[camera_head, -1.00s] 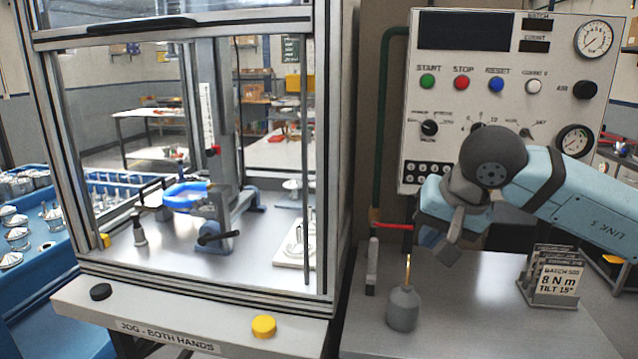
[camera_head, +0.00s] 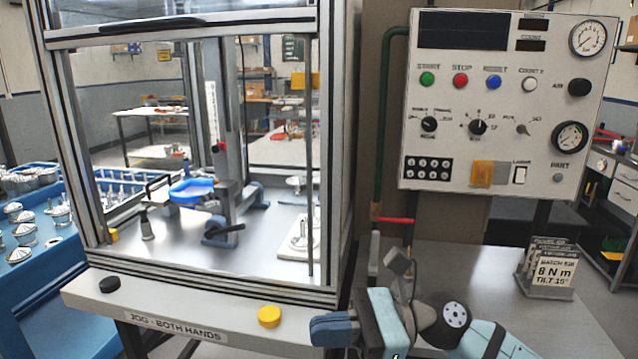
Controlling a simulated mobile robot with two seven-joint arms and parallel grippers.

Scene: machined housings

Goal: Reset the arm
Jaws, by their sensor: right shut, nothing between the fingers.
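My right gripper (camera_head: 399,264) is low in the view, in front of the grey bench top (camera_head: 465,268) right of the machine cabinet. Its grey fingers point up and away from me, shut and empty. My light blue right arm comes in from the bottom edge. The control panel (camera_head: 450,105) with green, red, blue and white buttons stands above and behind the gripper, clear of it. My left gripper is not in view.
The framed cabinet (camera_head: 335,150) with a blue ring-shaped part (camera_head: 193,191) inside fills the left. A yellow button (camera_head: 269,317) and a black button (camera_head: 109,285) sit on its front ledge. A card holder (camera_head: 547,270) stands on the bench at right. Blue trays with metal parts lie far left.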

